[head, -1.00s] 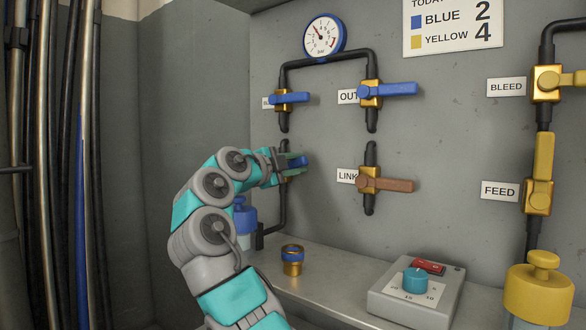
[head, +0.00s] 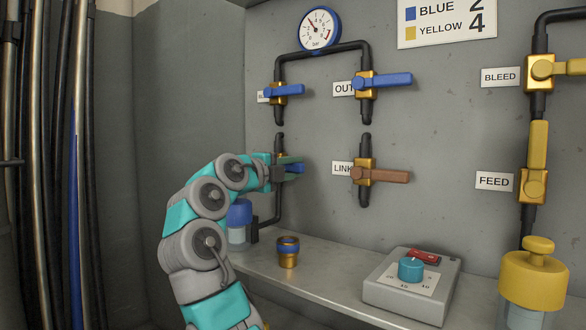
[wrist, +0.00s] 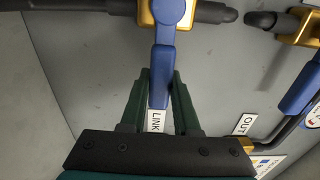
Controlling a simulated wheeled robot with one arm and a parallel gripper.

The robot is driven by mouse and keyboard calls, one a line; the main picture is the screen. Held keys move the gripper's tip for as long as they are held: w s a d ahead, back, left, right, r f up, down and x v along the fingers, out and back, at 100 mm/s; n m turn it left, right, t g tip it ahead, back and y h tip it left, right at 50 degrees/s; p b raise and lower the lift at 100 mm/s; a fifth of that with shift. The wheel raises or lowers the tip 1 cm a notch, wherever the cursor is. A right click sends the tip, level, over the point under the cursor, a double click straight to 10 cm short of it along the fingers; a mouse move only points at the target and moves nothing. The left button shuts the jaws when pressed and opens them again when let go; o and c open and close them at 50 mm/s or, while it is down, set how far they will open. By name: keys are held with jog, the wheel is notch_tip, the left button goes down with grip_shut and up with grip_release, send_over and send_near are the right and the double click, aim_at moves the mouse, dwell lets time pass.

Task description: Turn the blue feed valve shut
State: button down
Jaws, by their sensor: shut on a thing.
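The blue feed valve is at the lower left of the panel in the head view, on a vertical black pipe. Its blue handle (head: 296,169) points right, roughly crosswise to the pipe. My gripper (head: 291,168) is shut on this handle, one dark green finger above it and one below. In the wrist view the blue handle (wrist: 163,58) runs down from the gold valve body (wrist: 166,12) between the two fingers of my gripper (wrist: 161,76), about square to the horizontal pipe there. In the head view my gripper hides most of the valve body and any label.
The blue OUT valve (head: 393,79) is above right, the brown LINK valve (head: 388,176) just to the right. A blue-rimmed gauge (head: 320,30) is at the top. A blue-capped bottle (head: 239,214), brass fitting (head: 288,256) and grey dial box (head: 405,295) stand on the shelf below.

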jog(key=shift+f, duration=0.1)
jog(key=c, duration=0.6)
grip_release()
jog(key=shift+c, duration=0.2)
jog(key=v, duration=0.7)
jog(key=shift+s+a, duration=0.3)
